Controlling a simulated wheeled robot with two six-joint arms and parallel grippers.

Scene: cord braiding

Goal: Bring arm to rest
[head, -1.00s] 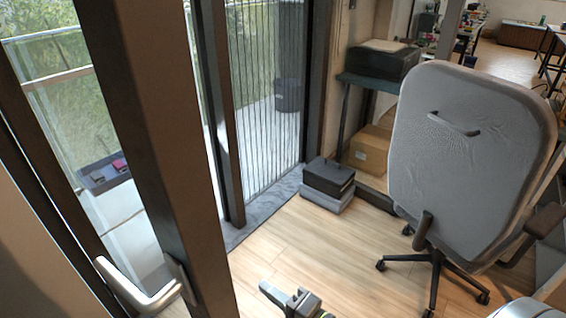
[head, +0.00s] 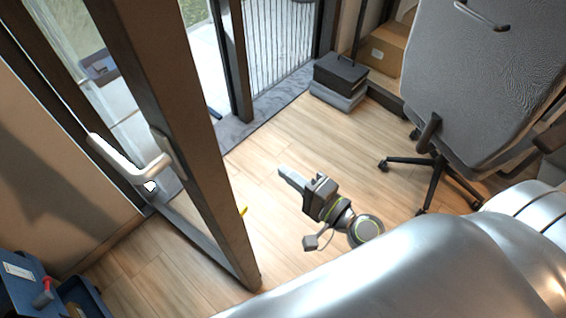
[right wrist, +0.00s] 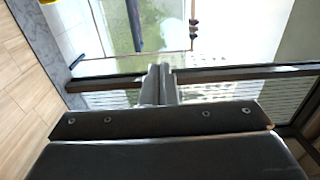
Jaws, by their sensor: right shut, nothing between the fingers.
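My right gripper (head: 285,172) is in the middle of the head view, above the wood floor, with its fingers pointing up and left. Its fingers are together and hold nothing. They also show in the right wrist view (right wrist: 158,82), side by side in front of glass and a dark frame. The gripper appears apart from the door and the chair. My left gripper is not in view.
A brown door frame (head: 178,130) with a metal handle (head: 125,165) stands left of the gripper. A grey office chair (head: 480,80) is at the right. Black and grey boxes (head: 340,75) sit beyond. A blue toolbox (head: 20,285) is lower left. Wood floor (head: 330,140) lies clear between.

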